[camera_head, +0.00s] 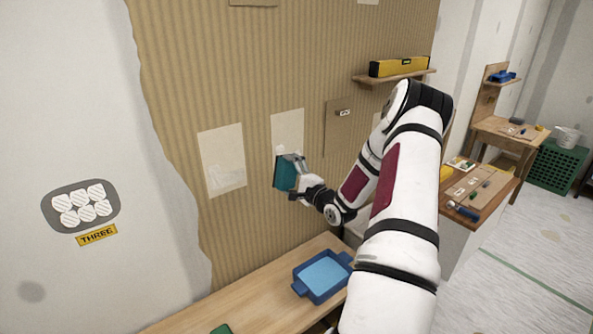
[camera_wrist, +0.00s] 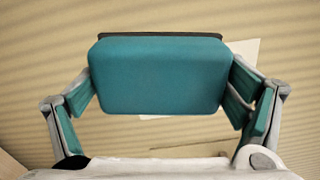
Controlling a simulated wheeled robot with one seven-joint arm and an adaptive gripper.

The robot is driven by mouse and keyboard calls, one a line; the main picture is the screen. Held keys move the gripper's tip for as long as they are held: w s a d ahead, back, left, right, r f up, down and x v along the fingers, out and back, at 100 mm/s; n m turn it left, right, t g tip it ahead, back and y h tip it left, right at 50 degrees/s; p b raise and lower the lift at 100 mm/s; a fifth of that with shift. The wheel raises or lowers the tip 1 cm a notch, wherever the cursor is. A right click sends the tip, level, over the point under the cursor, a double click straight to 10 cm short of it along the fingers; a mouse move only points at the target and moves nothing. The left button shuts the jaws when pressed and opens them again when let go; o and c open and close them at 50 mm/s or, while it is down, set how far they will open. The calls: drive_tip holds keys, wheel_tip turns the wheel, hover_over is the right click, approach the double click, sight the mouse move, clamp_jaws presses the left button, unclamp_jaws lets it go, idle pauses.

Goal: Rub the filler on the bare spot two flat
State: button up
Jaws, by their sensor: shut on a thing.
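My gripper (camera_head: 298,175) is shut on a teal block (camera_head: 284,174) with a dark face edge, held up at the striped wall. In the wrist view the teal block (camera_wrist: 160,75) fills the space between my two fingers. Behind it a pale rectangular patch (camera_head: 288,128) shows on the wall; the block covers its lower part. I cannot tell if the block touches the wall. Another pale patch (camera_head: 221,158) lies to the left, with a lighter smear near its bottom. No label marks either patch as two, and any filler behind the block is hidden.
A wooden bench (camera_head: 235,308) runs below the wall, with a blue tray (camera_head: 323,275) on it. A shelf with a yellow level (camera_head: 400,66) juts out at upper right. A small panel with a tag (camera_head: 338,130) is right of the patches.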

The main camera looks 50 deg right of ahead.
sight(293, 151)
drive_tip(key=shift+p, duration=0.45)
drive_tip(key=b+x, duration=0.1)
drive_tip(key=x, duration=0.3)
drive_tip(key=shift+w, duration=0.4)
drive_tip(key=shift+b+x, duration=0.45)
drive_tip(key=shift+x, duration=0.45)
drive_tip(key=shift+x, duration=1.25)
idle(0.8)
drive_tip(key=shift+s+d, duration=0.1)
drive_tip(key=shift+d, duration=0.15)
idle(0.9)
drive_tip(key=s+d, duration=0.1)
drive_tip(key=d, duration=0.5)
drive_tip(key=shift+s+d, duration=0.25)
drive_tip(key=shift+d, duration=0.05)
drive_tip(key=shift+d, duration=0.1)
drive_tip(key=shift+s+d+r, duration=0.1)
drive_tip(key=shift+s+d, duration=0.1)
drive_tip(key=shift+d, duration=0.65)
drive_tip(key=shift+s+d, duration=0.2)
drive_tip(key=shift+d, duration=0.65)
